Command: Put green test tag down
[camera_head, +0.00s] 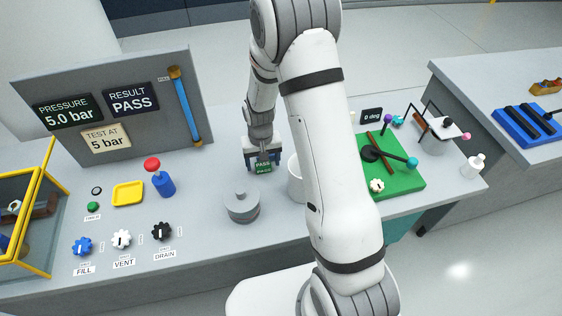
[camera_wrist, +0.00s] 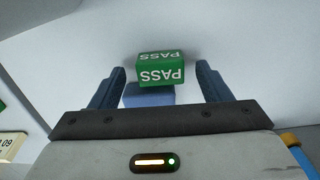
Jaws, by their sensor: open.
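The green test tag (camera_wrist: 160,72) is a small green block with PASS in white. In the wrist view it lies between the two blue fingers of my gripper (camera_wrist: 164,85), with a gap on each side. A blue block-like part (camera_wrist: 148,97) shows just below the tag. My gripper is open and points down. Whether the tag's base touches the bench is hard to tell.
A grey lidded cylinder (camera_head: 242,207) stands in front of the gripper. A white cylinder (camera_head: 296,182) is close on the right, partly behind my arm. A panel (camera_head: 110,105) reads 5.0 bar and PASS. A green board (camera_head: 400,180) with parts is further right. Bench is clear left of the gripper.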

